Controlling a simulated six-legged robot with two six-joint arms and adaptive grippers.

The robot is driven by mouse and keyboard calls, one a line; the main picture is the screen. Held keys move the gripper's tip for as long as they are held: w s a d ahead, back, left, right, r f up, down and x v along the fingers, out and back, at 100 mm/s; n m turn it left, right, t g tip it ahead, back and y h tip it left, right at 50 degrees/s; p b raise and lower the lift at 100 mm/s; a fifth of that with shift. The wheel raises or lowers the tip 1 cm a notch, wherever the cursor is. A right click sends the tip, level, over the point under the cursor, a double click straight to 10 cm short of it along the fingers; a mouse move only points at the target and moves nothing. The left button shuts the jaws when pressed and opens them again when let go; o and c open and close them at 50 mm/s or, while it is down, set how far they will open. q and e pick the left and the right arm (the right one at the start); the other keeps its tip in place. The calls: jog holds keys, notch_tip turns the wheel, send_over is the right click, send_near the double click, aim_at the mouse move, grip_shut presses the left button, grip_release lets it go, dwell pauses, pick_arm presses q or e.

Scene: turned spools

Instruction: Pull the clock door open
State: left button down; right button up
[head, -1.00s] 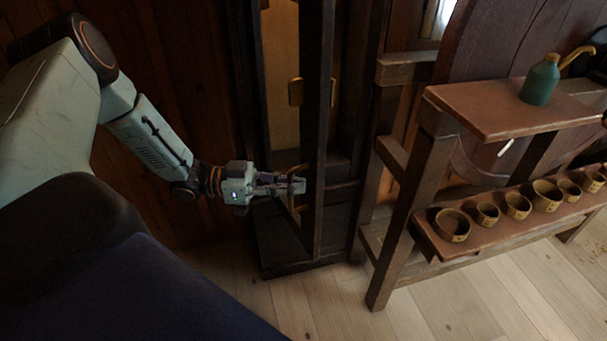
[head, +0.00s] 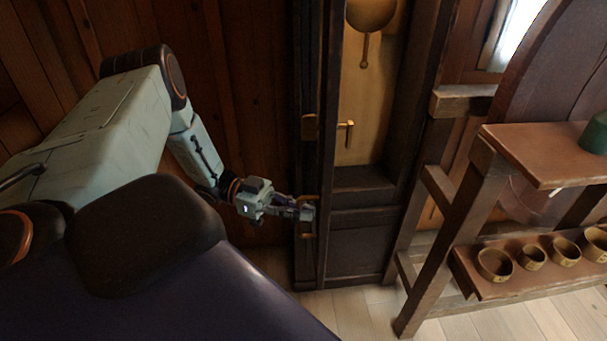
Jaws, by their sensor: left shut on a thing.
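The tall dark wooden clock (head: 356,250) stands against the wall in the middle of the head view. Its narrow door (head: 327,150) stands open and shows nearly edge-on at the left of the case. A brass pendulum disc (head: 369,12) and a gold back panel show inside. My left gripper (head: 304,213) is shut on the door's brass handle (head: 306,235), low on the door; the fingers hide part of the handle. My right gripper is out of view.
Right of the clock stands a wooden bench with an upper shelf (head: 550,148) bearing a green vessel (head: 596,133) and a lower shelf with several small brown bowls (head: 494,264). Pale floorboards (head: 350,308) lie bare in front of the clock.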

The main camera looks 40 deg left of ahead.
pick_arm(q)
jog(key=shift+w+a+r, duration=0.1)
jog(key=shift+w+r, duration=0.05)
jog(key=c, duration=1.7)
grip_release()
jog(key=shift+a, duration=0.1)
jog(key=v, duration=1.2)
